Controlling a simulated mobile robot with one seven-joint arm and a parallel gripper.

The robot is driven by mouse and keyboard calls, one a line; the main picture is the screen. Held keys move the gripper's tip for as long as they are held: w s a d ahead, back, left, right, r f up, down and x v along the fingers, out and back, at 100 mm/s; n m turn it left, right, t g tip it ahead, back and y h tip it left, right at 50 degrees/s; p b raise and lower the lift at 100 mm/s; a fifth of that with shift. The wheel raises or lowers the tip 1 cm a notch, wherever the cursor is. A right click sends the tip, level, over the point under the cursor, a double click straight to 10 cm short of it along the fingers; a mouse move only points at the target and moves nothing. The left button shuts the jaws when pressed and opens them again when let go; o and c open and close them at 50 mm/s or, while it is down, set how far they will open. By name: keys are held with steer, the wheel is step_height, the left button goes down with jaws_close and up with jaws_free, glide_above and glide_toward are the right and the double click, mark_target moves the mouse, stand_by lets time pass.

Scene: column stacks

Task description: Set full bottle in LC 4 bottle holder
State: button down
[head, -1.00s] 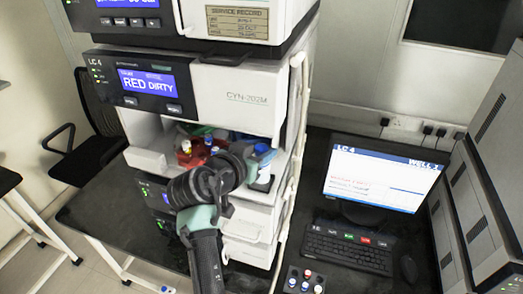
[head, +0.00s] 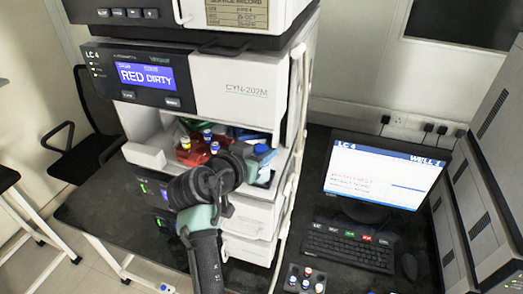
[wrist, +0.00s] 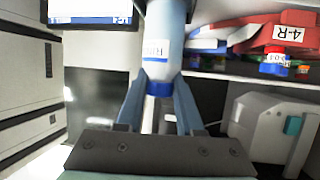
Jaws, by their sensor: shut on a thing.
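My gripper (wrist: 158,92) is shut on a bottle (wrist: 163,30) with a pale bluish body, a white label and a blue cap. The wrist picture is upside down, so the bottle is upright, cap up. In the head view a blue-capped bottle (head: 261,150), likely the same one, shows beside my wrist at the open bay of the LC 4 stack (head: 245,85). My fingers are hidden there. A red holder (head: 190,157) with small capped bottles sits in the bay to the left; it also shows in the wrist view, labelled 4-R (wrist: 295,36). The bottle's base is out of view.
The LC 4 display (head: 146,77) reads RED DIRTY. Blue and green items lie behind the red holder. White tubing (head: 290,130) runs down the stack's right edge. A monitor (head: 385,175), keyboard (head: 348,247) and small vial rack (head: 305,279) stand to the right.

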steer(key=shift+c, duration=2.3)
jaws_free()
